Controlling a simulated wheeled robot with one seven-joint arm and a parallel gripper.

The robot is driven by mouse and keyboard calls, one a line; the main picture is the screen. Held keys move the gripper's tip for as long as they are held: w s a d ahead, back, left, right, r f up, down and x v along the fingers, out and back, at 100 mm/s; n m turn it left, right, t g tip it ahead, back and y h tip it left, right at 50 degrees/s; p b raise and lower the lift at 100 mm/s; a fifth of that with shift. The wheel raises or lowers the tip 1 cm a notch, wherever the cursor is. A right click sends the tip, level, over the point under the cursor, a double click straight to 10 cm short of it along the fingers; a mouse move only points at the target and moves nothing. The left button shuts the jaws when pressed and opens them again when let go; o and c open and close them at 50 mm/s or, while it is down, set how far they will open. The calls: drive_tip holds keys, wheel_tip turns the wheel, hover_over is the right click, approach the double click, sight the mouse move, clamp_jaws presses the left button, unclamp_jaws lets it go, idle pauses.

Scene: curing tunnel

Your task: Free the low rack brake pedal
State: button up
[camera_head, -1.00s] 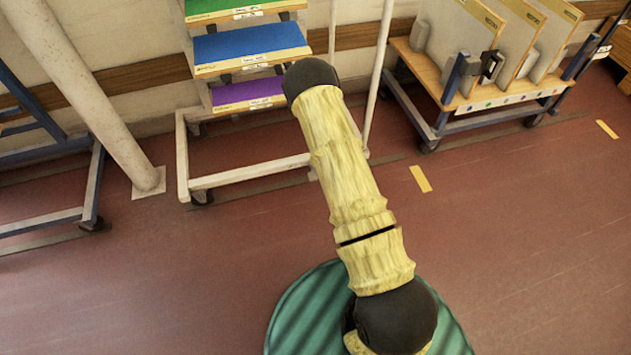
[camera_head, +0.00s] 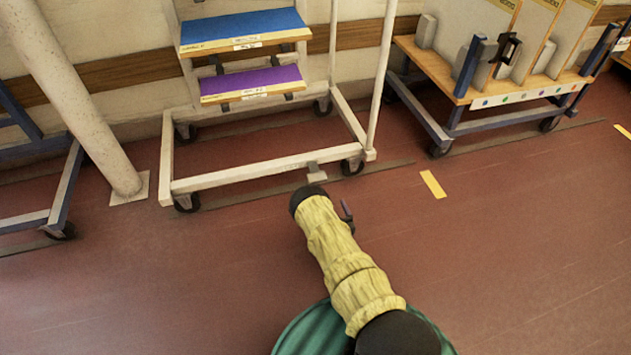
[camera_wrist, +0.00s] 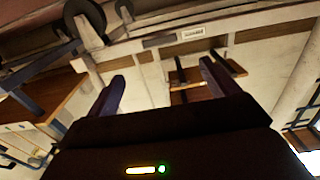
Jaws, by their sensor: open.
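The low white rack (camera_head: 240,174) stands on casters against the wall, with a blue board and a purple board on its shelves. A small grey pedal (camera_head: 316,172) sticks out from its front bottom rail, near the right front caster. In the head view my arm reaches toward the pedal, and a dark finger of my gripper (camera_head: 347,215) shows beside the wrist; the rest is hidden. In the wrist view, which is upside down, my gripper (camera_wrist: 161,86) is open and empty, facing the rack's frame. I cannot make out the pedal surely there.
A blue-framed cart (camera_head: 450,133) with upright panels stands right of the rack. A thick slanted pole (camera_head: 75,100) stands on its left, with another blue frame (camera_head: 62,190) beyond. The red floor (camera_head: 500,260) in front is clear, with a yellow floor mark (camera_head: 433,184).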

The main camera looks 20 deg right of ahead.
sight(315, 173)
drive_tip(key=shift+r, duration=0.1)
drive_tip(key=shift+w, duration=0.1)
drive_tip(key=w+b, duration=1)
drive_tip(key=w, duration=0.6)
drive_tip(key=shift+w, duration=0.65)
drive_tip(key=shift+c, duration=0.5)
drive_tip(key=c, duration=1.3)
drive_tip(key=shift+a, duration=0.1)
